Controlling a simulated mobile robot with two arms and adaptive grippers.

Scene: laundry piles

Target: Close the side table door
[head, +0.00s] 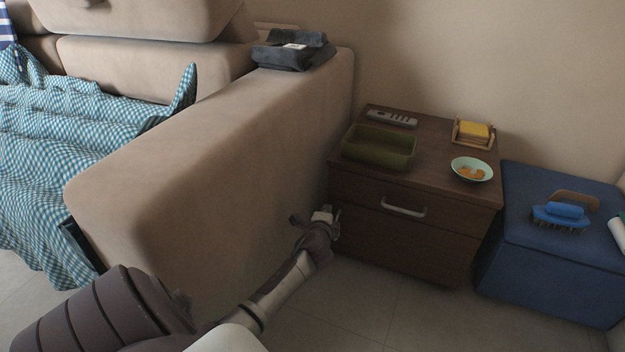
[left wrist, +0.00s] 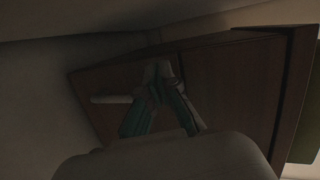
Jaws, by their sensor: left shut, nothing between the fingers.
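The dark brown wooden side table (head: 430,165) stands against the wall, right of the sofa arm. The panel looks about flush with the front; I cannot tell whether a small gap is left. My left gripper (head: 331,216) is shut and empty at the left edge of the front, left of the handle. In the left wrist view, its closed fingertips (left wrist: 160,75) are close to the brown front (left wrist: 225,85), and the handle (left wrist: 112,98) shows beside them. Contact is unclear.
On the table top are a green tray (head: 378,160), a remote (head: 391,118), a yellow-filled holder (head: 473,131) and a bowl (head: 472,169). The sofa arm (head: 215,165) stands close left. A blue box (head: 550,265) stands right. Floor (head: 400,310) in front is clear.

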